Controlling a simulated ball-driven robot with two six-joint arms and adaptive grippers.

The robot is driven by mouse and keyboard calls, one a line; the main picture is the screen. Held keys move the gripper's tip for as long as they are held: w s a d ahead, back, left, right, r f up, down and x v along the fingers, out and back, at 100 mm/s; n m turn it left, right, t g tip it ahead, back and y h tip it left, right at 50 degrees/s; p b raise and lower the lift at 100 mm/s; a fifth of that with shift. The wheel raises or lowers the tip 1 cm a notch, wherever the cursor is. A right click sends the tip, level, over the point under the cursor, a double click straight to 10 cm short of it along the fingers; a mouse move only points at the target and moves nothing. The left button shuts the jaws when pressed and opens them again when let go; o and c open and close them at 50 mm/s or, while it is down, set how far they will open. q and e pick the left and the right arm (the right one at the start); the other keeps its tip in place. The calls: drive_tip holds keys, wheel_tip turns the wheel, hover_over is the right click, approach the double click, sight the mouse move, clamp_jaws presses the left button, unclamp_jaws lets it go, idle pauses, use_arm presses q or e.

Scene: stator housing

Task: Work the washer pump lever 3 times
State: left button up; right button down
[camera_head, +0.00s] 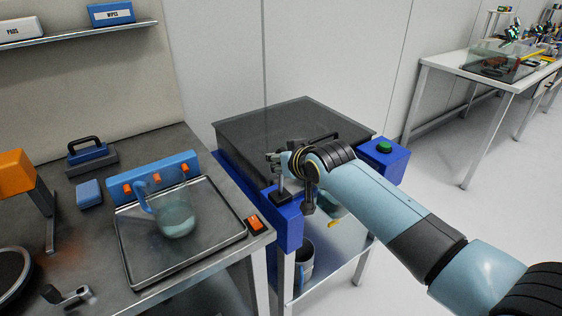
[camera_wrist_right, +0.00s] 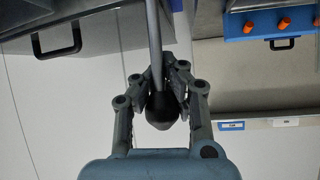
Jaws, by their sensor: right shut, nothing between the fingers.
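The washer (camera_head: 240,130) is a blue cabinet with a dark grey lid, right of the bench. The pump lever (camera_head: 282,183) is a grey rod rising from a black base on the blue block at the washer's front corner. In the right wrist view, the lever rod (camera_wrist_right: 154,40) runs down to a black knob (camera_wrist_right: 161,112), which shows between the finger linkages. My right gripper (camera_head: 275,159) is at the top of the lever and shut with nothing gripped. In the right wrist view, its fingertips (camera_wrist_right: 160,72) are close beside the rod; contact is unclear. My left gripper is out of view.
A green button (camera_head: 384,147) sits on a blue box at the washer's right. On the left bench, a jug (camera_head: 175,215) stands in a metal tray (camera_head: 140,275) before a blue rack (camera_head: 155,172). An orange switch (camera_head: 255,223) is at the bench edge.

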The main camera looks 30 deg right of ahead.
drive_tip(key=shift+w+r, duration=0.15)
drive_tip(key=shift+r, duration=0.2)
drive_tip(key=c, duration=1)
unclamp_jaws()
drive_tip(key=shift+a+f, duration=0.1)
drive_tip(key=shift+f, duration=0.05)
drive_tip(key=shift+s, duration=0.2)
drive_tip(key=v, duration=1.2)
drive_tip(key=shift+f, duration=0.15)
